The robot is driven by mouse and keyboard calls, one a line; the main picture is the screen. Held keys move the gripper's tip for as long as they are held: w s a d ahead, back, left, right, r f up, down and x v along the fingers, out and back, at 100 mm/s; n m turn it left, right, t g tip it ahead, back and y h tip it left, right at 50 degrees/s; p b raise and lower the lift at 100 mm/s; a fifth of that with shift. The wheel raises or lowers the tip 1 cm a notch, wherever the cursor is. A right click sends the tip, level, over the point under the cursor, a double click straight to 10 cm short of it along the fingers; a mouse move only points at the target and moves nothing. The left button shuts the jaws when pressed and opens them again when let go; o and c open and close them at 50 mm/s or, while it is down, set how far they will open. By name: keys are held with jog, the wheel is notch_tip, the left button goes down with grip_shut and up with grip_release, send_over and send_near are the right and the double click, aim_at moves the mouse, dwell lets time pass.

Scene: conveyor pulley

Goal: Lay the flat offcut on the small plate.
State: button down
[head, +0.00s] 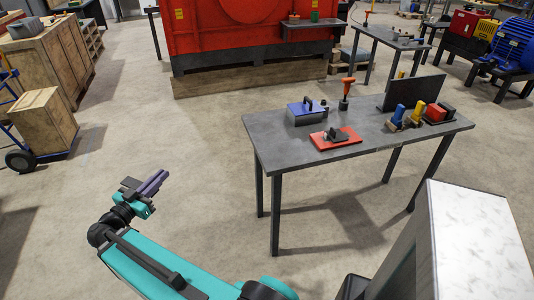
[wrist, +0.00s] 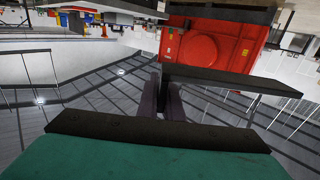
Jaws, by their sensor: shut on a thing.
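My gripper (head: 163,174) is at the left in the head view, raised over open floor and well to the left of the workbench. Its purple fingers are close together. A flat red plate (head: 351,134), perhaps the small plate, lies on the bench's front left part. A dark knobbed thing (head: 336,134) sits on it.
The grey workbench (head: 285,148) also carries a blue box with a handle (head: 306,112), an orange-handled tool (head: 347,90), an upright dark panel (head: 412,92) and coloured items at the right. A big red machine (head: 250,25) stands behind. Floor between gripper and bench is clear.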

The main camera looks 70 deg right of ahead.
jog(key=s+d+f+m+g+y, duration=0.2)
jog(key=s+d+m+g, duration=0.45)
jog(key=s+d, duration=1.15)
jog(key=s+d+m+g+y, duration=0.1)
jog(key=s+d+g+y, duration=0.1)
jog(key=s, duration=1)
jog(key=s+d+m+g+y, duration=0.2)
jog(key=s+d+g+y, duration=0.1)
jog(key=s, duration=0.9)
jog(key=shift+s+d+f+g, duration=0.35)
jog(key=shift+d+g, duration=0.45)
jog(key=shift+g, duration=0.25)
jog(key=shift+w+d+f+m+b, duration=0.2)
jog(key=shift+d+m+b, duration=0.05)
jog(key=shift+b, duration=0.95)
jog(key=w+d+b, duration=0.1)
jog(key=b, duration=0.5)
jog(key=shift+f, duration=0.1)
jog(key=b, duration=0.8)
jog(key=shift+w+d, duration=0.2)
jog(key=shift+w, duration=0.1)
jog(key=shift+w+d+f+p, duration=0.2)
jog(key=shift+w+d+p, duration=0.15)
jog(key=shift+w+d, duration=1.7)
jog(key=shift+w+d+f+p, duration=0.15)
jog(key=shift+w+d+p, duration=0.15)
jog(key=shift+w+d, duration=1.75)
